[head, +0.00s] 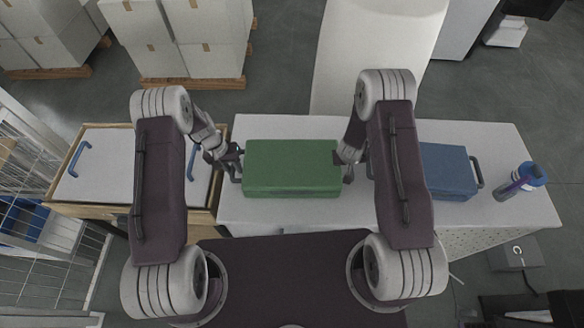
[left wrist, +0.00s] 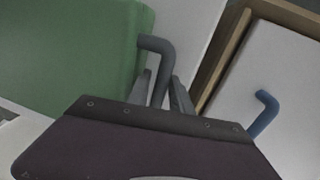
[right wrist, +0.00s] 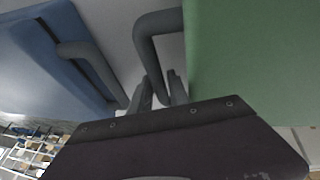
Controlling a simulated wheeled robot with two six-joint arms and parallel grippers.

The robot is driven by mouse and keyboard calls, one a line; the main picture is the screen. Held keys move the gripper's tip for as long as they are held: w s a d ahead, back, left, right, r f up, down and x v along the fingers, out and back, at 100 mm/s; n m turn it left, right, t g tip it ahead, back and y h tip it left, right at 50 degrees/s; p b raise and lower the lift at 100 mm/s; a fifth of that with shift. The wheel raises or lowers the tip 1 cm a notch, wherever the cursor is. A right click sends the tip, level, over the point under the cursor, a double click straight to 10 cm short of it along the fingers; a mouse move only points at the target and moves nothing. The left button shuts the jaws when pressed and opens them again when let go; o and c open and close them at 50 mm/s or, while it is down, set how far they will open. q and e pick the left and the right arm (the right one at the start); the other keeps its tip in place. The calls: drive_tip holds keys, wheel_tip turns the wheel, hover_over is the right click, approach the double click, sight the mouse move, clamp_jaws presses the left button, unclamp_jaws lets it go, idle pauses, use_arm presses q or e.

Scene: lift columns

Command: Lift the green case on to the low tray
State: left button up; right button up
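The green case (head: 292,168) lies flat on the white table, with a grey handle at each end. My left gripper (head: 234,168) is at its left handle; in the left wrist view the handle (left wrist: 158,48) runs down between the close-set fingers (left wrist: 162,92), which look shut on it. My right gripper (head: 346,168) is at the right handle; in the right wrist view that handle (right wrist: 150,32) also passes between close-set fingers (right wrist: 160,88). The low tray (head: 103,165), white with a wooden rim and blue handles, stands left of the table, partly hidden by my left arm.
A blue case (head: 447,170) stands on the table (head: 275,217) right of the green case, partly behind my right arm. A wire cage (head: 45,255) is at the left; boxes on pallets (head: 180,45) are behind.

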use_arm(q)
clamp_jaws()
use_arm(e)
clamp_jaws()
idle(1.0)
